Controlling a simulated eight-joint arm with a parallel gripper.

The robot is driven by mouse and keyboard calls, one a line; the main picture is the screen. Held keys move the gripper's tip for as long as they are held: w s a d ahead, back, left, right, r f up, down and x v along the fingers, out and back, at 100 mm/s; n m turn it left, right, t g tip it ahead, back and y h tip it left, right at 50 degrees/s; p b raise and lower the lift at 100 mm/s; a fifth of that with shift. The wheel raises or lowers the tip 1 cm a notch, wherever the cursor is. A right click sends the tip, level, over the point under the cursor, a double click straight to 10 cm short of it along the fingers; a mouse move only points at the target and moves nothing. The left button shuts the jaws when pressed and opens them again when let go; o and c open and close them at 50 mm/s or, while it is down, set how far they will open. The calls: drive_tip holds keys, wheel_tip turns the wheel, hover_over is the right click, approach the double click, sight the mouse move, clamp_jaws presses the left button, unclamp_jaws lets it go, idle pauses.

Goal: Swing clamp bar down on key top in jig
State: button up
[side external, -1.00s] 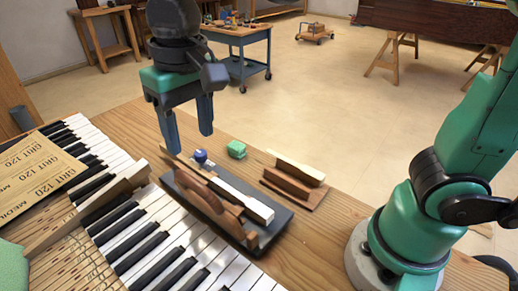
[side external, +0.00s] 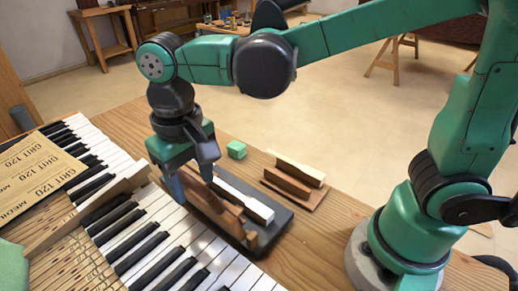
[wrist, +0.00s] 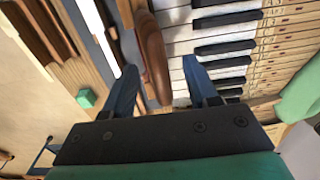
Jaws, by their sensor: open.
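The jig's dark base plate (side external: 274,232) sits on the bench beside the keyboard. A white key top (side external: 245,199) lies along it. The brown wooden clamp bar (side external: 228,215) shows beside the key top; in the wrist view the bar (wrist: 153,55) runs toward my gripper. My gripper (side external: 190,183) is low over the jig's far end, fingers open and pointing down. In the wrist view my gripper's (wrist: 160,78) two blue fingers are on either side of the bar's near end. Whether they touch it I cannot tell. The far end of the jig is hidden behind the gripper.
The piano keys (side external: 150,235) lie close along the jig's left. A green block (side external: 237,149) and a wooden holder with strips (side external: 295,178) stand to the right. A sandpaper sheet (side external: 35,170) lies on the keyboard. Bare bench shows at right.

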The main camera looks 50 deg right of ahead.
clamp_jaws()
drive_tip(key=shift+d, duration=0.15)
drive_tip(key=shift+d+r, duration=0.15)
drive_tip(key=shift+d, duration=0.4)
drive_tip(key=shift+d+r, duration=0.15)
drive_tip(key=shift+d, duration=0.35)
drive_tip(key=shift+d, duration=0.1)
drive_tip(key=shift+d, duration=1.1)
